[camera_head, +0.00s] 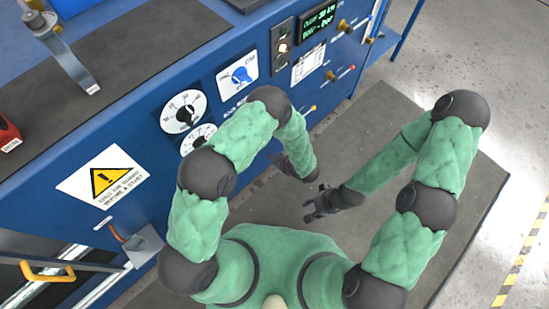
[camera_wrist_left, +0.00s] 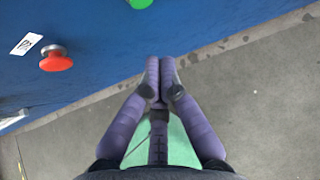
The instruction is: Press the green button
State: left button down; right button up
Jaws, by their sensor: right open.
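The green button (camera_wrist_left: 140,3) shows only in part at the top edge of the left wrist view, on the blue panel. I cannot make it out in the head view, where my left arm covers part of the panel. My left gripper (camera_head: 276,159) is close to the panel's lower front in the head view. In the left wrist view its fingertips (camera_wrist_left: 161,68) meet with nothing between them, below the green button in the picture and apart from it. My right gripper (camera_head: 308,207) is open and empty over the grey mat.
A red button (camera_wrist_left: 56,60) is left of the green one in the left wrist view. The blue machine (camera_head: 130,135) carries dials (camera_head: 184,111), a blue rotary switch (camera_head: 240,75) and a display (camera_head: 318,20). The grey mat (camera_head: 400,225) is clear.

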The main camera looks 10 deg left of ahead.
pick_arm(q)
jog(key=w+a+f+b, duration=0.3)
jog(key=w+a, duration=0.2)
jog(key=a, duration=0.1)
jog(key=shift+a+f, duration=0.2)
jog(key=shift+f, duration=0.15)
pick_arm(e)
jog(key=shift+f, duration=1.7)
